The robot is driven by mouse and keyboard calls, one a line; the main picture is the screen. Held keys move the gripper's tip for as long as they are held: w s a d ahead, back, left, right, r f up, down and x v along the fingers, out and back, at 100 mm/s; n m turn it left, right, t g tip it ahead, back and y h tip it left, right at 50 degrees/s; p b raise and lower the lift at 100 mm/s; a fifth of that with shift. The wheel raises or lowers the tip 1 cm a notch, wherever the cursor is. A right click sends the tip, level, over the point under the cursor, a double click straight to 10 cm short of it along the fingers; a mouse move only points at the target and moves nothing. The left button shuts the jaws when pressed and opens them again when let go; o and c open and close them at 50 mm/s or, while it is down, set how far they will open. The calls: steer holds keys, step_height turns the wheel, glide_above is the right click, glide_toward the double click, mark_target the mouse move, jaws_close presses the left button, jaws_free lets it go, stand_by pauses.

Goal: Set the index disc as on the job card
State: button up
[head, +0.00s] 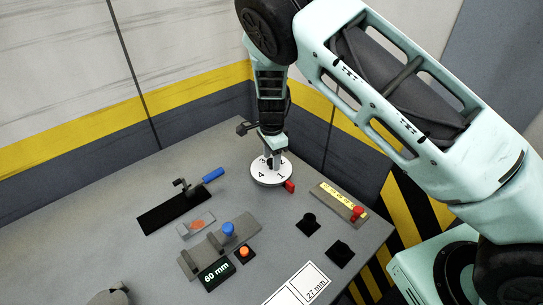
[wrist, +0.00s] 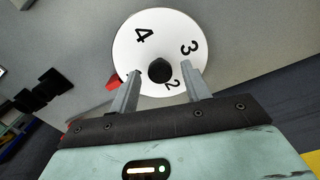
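The index disc (head: 268,177) is a white round plate on the table, marked with numerals. In the wrist view the disc (wrist: 150,35) shows 4, 3 and 2 and a black centre knob (wrist: 159,70). A red pointer (head: 290,186) sits at its rim, near the 1 in the head view; in the wrist view the left finger mostly hides that numeral. My gripper (wrist: 161,78) is open over the disc, one finger on each side of the knob, with gaps between. A white card (head: 310,281) reading "27 mm" lies at the front, partly cut off.
Left of the disc are a black plate (head: 172,213) with a blue-handled part (head: 213,175), a grey fixture with a blue knob (head: 228,229), an orange button (head: 244,251) and a "60 mm" display (head: 216,274). Right are a red-knobbed strip (head: 357,212) and two black pieces (head: 308,224).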

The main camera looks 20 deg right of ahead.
steer(key=c, duration=0.9)
steer(key=shift+o, duration=0.2)
steer(key=shift+n, duration=0.4)
steer(key=n+b, duration=0.2)
steer(key=n, duration=0.2)
steer(key=shift+w+n, duration=0.1)
steer(key=shift+n, duration=0.3)
steer(key=n+b, duration=0.2)
steer(key=n, duration=0.3)
steer(key=n+b, duration=0.2)
steer(key=n, duration=0.4)
steer(key=shift+n, duration=0.4)
steer(key=n, duration=0.6)
steer(key=shift+r+b, duration=0.1)
steer(key=shift+b, duration=0.2)
steer(key=shift+n, duration=0.4)
